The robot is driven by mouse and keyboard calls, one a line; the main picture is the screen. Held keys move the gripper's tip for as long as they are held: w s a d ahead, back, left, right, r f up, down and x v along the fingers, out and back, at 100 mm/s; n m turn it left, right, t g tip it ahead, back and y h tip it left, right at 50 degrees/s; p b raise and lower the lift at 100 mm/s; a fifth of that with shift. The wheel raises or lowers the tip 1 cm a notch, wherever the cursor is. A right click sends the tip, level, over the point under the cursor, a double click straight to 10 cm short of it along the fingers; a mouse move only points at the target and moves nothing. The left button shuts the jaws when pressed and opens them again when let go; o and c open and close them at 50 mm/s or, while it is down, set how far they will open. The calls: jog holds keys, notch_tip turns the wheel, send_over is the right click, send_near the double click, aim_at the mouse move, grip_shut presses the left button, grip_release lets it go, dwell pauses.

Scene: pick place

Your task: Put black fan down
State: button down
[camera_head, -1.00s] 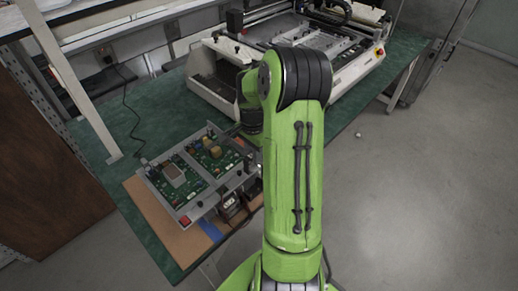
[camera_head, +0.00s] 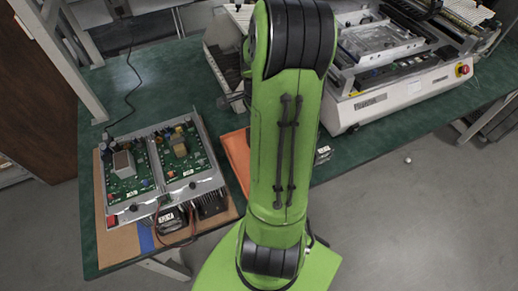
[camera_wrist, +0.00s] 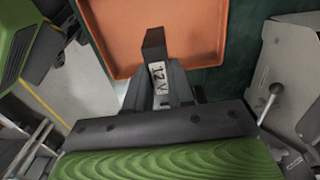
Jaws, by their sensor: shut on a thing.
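The black fan (camera_wrist: 153,42) shows in the wrist view as a narrow dark block with a white "12 V" label. My gripper (camera_wrist: 159,80) is shut on it, with a finger on each side. The fan's far end overlaps the near part of an orange tray (camera_wrist: 119,32) in that view; I cannot tell its height above it. In the head view my green arm hides the gripper and most of the tray, whose left edge (camera_head: 236,157) shows. A small dark piece with a pale label (camera_head: 323,155) peeks out right of my arm.
A frame with green circuit boards (camera_head: 158,165) stands left on a brown board, with black parts and wires at its front. A large white machine (camera_head: 400,92) stands at the back right. A grey metal part (camera_wrist: 292,70) is right in the wrist view.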

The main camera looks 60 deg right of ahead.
notch_tip(320, 180, down, 10)
jog(key=shift+a+r+b, duration=0.15)
jog(key=shift+r+b, duration=0.05)
jog(key=shift+b, duration=1)
jog(key=shift+f, duration=0.15)
jog(key=c, duration=1)
grip_release()
